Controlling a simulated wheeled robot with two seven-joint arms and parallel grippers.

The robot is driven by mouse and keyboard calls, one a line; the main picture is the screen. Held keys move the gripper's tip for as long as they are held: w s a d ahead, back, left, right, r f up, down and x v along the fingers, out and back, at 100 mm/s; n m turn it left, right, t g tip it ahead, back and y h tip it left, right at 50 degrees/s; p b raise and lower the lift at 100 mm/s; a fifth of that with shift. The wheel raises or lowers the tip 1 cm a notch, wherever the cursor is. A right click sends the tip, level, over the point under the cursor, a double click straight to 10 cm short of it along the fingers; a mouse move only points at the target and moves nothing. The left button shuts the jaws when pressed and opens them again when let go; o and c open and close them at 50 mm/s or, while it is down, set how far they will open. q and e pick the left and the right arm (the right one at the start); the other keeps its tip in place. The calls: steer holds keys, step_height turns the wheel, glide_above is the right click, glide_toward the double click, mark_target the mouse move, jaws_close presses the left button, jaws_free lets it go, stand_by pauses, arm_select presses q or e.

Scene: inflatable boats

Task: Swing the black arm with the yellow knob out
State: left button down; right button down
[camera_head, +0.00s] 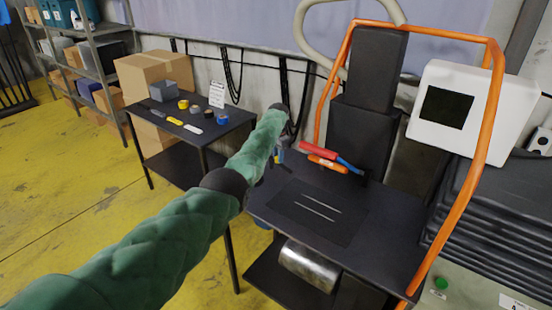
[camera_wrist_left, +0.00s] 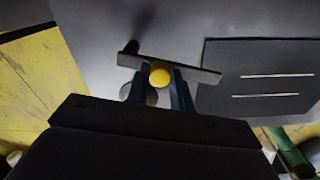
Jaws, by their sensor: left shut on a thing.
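In the left wrist view, the yellow knob (camera_wrist_left: 160,72) sits between the two dark blue fingers of my left gripper (camera_wrist_left: 158,86). The fingers are shut on it. The black arm (camera_wrist_left: 198,73) is a flat bar that runs from upper left to right behind the knob, over the grey table surface. In the head view my left gripper (camera_head: 277,154) is at the left back edge of the machine table (camera_head: 385,222), mostly hidden by my green-sleeved arm.
A dark pad (camera_head: 318,215) with two pale lines lies on the table. Red, orange and blue handles (camera_head: 325,160) are just right of my gripper. An orange frame (camera_head: 478,150) and white box (camera_head: 460,110) stand at right. A side table (camera_head: 190,115) holds small items.

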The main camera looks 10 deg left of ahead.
arm_select(q)
steer(key=shift+w+d+n+b, duration=0.2)
steer(key=shift+n+b, duration=0.1)
steer(key=shift+n, duration=0.3)
arm_select(e)
steer(key=shift+w+a+r, duration=0.5)
steer(key=shift+r, duration=0.05)
arm_select(q)
steer(key=shift+r, duration=0.1)
steer(key=c, duration=1.2)
jaws_free()
arm_select(e)
steer(key=shift+d, duration=0.1)
arm_select(q)
steer(key=shift+r, duration=0.25)
step_height(320, 180, up, 6)
steer(key=shift+f+b, duration=0.1)
steer(key=shift+b, duration=0.95)
steer(key=shift+r, duration=0.7)
arm_select(e)
steer(key=shift+w+a+r, duration=0.35)
steer(key=shift+r, duration=0.4)
steer(key=shift+w+a+r, duration=0.35)
steer(key=shift+r, duration=0.4)
steer(key=shift+w+a+r, duration=0.35)
steer(key=shift+r, duration=0.4)
